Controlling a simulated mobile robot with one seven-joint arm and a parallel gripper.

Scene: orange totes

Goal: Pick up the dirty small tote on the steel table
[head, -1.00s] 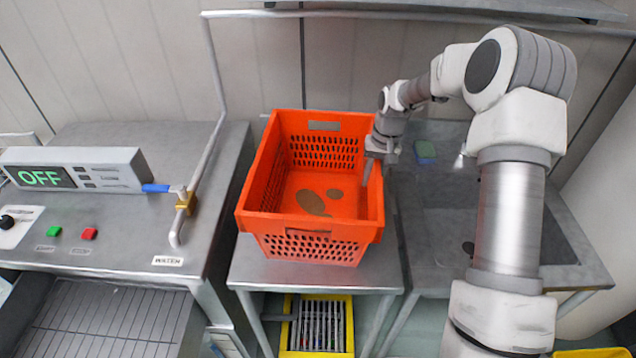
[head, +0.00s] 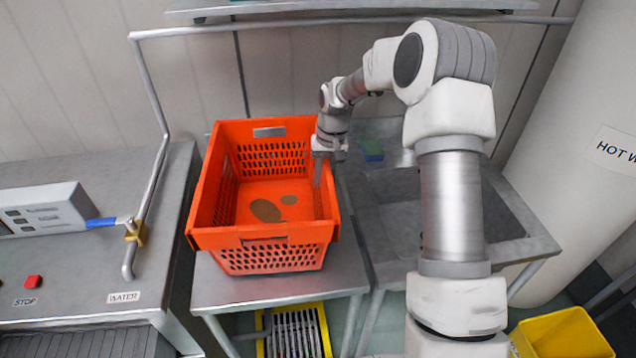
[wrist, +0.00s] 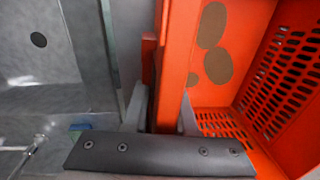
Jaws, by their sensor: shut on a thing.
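The orange small tote (head: 268,257) stands upright on the steel table (head: 235,290), with brown dirt patches on its inside floor. My gripper (head: 322,170) is at the tote's right wall, pointing down, with one finger inside and the other hidden outside. In the wrist view the jaws of my gripper (wrist: 163,118) are shut on the rim of the orange tote (wrist: 178,60), one finger on each side of the wall. The dirt patches show in the tote to the right there. I cannot tell whether the tote's base is clear of the table.
A steel sink (head: 440,215) with a blue-green sponge (head: 372,149) at its back is to the right. A counter with a bent water pipe (head: 150,110) and a blue-handled valve is to the left.

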